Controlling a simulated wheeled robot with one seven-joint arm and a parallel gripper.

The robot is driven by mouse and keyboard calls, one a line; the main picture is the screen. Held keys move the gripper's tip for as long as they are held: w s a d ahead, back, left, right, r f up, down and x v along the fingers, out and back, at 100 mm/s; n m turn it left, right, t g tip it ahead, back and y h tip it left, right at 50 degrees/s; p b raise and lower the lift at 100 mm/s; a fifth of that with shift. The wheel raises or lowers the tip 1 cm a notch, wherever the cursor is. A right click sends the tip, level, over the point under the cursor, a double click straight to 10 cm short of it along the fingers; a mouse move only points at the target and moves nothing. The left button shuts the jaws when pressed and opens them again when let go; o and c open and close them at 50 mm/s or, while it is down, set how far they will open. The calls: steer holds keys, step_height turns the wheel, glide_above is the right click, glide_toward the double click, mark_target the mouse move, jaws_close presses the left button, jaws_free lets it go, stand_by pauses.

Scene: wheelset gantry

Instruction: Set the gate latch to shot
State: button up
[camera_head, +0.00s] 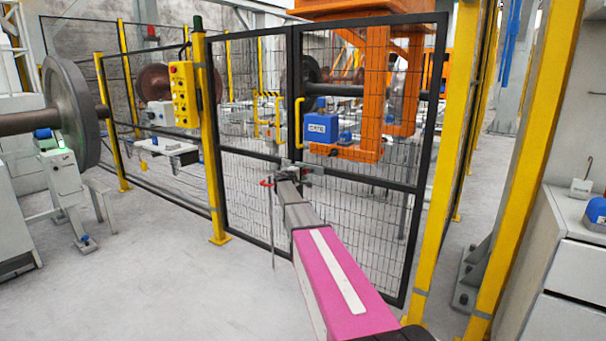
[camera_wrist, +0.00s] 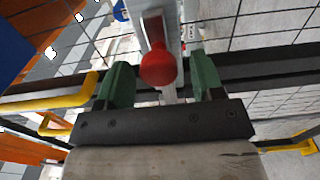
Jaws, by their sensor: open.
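The gate latch (camera_wrist: 190,12) is a pale metal piece with a red knob (camera_wrist: 158,68), seen in the wrist view. My gripper (camera_wrist: 160,80) has two green fingers, open, one on each side of the knob; I see gaps beside the knob and cannot tell how deep it sits between them. In the head view my gripper (camera_head: 284,172) is at the mid rail of the mesh gate (camera_head: 255,151), near the meeting posts of its two panels. The latch is small and partly hidden there by my gripper, so its position is hard to read.
A yellow post with a button box (camera_head: 184,94) stands left. A yellow column (camera_head: 535,150) and white cabinet (camera_head: 550,255) stand right. The floor at left centre is clear.

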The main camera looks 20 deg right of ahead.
steer(key=v, duration=1)
steer(key=s+a+f+m+g+y, duration=0.2)
steer(key=s+f, duration=0.4)
steer(key=s, duration=0.4)
steer(key=s+a+f+m+g+y, duration=0.1)
steer(key=s+f+m+g+y, duration=0.15)
steer(key=s+f, duration=0.45)
steer(key=s+a+f+m+g+y, duration=0.1)
steer(key=s+a+f+g+y, duration=0.2)
steer(key=s, duration=0.9)
steer(key=s+a+f+g+y, duration=0.1)
steer(key=s+a+f+y, duration=0.1)
steer(key=s, duration=0.5)
steer(key=s+a+f+m+g+y, duration=0.1)
steer(key=s+a+f+y, duration=0.1)
steer(key=s+a, duration=0.3)
steer(key=s+a+f+m+g+y, duration=0.1)
steer(key=s+a+f+y, duration=0.1)
steer(key=s, duration=0.8)
steer(key=shift+s+a+f+y, duration=0.3)
steer(key=shift+a+f+y, duration=0.05)
steer(key=shift+a, duration=0.35)
steer(key=shift+g, duration=0.25)
